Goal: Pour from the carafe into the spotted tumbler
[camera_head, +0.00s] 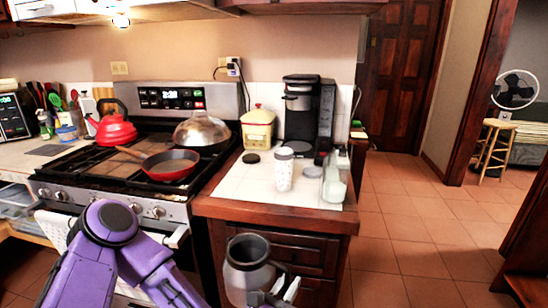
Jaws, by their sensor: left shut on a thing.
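The spotted tumbler (284,172) stands upright on the white tiled counter top, left of a clear glass jar. The carafe (245,277), grey with a dark rim and a dark handle, is at the bottom of the picture, in front of the wooden cabinet and lower than the counter top. It looks roughly upright with its open mouth up; I cannot see what is in it. My left gripper (272,297) is shut on the carafe near its handle side, partly cut off by the bottom edge. My right gripper is not in view.
The counter's wooden front edge (270,214) lies between carafe and tumbler. The glass jar (333,182) stands close right of the tumbler. A coffee maker (302,112) and a yellow canister (257,128) stand behind. A stove with a red pan (170,166) is left. Floor at right is open.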

